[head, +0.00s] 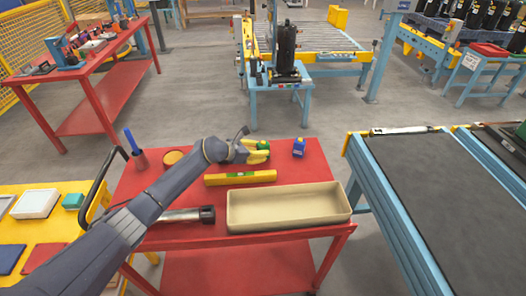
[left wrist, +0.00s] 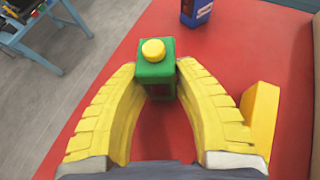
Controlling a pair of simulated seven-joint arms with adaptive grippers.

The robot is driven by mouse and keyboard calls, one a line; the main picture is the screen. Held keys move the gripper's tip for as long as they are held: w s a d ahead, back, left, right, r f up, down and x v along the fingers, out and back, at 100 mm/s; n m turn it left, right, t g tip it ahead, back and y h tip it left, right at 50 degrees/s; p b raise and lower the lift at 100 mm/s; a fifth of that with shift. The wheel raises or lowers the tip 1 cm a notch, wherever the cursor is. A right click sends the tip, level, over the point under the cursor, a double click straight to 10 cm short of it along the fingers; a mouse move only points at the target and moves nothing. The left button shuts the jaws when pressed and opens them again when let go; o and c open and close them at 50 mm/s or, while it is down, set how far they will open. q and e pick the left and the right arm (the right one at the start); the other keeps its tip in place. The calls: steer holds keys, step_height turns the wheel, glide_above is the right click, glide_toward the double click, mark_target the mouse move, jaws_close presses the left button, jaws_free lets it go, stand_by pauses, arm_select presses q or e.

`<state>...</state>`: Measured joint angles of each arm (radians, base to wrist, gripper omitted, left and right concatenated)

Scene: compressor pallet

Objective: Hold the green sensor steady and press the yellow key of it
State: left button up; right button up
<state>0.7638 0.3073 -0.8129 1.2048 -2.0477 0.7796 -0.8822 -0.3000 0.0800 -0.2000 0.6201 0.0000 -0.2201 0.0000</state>
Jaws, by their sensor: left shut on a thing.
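The green sensor (left wrist: 156,72) stands on the red table between the yellow fingers of my left gripper (left wrist: 156,88). Its round yellow key (left wrist: 153,50) is on top and uncovered. The fingers are shut on the sensor's sides. In the head view, the green sensor (head: 263,146) shows small at the tip of my left gripper (head: 258,152), partly hidden by it. My right gripper is in neither view.
A blue item (head: 299,148) stands right of the sensor. A yellow level (head: 240,177) and a beige tray (head: 288,208) lie nearer on the red table (head: 318,172). A grey cylinder (head: 188,215) lies left of the tray. A conveyor (head: 430,190) is at right.

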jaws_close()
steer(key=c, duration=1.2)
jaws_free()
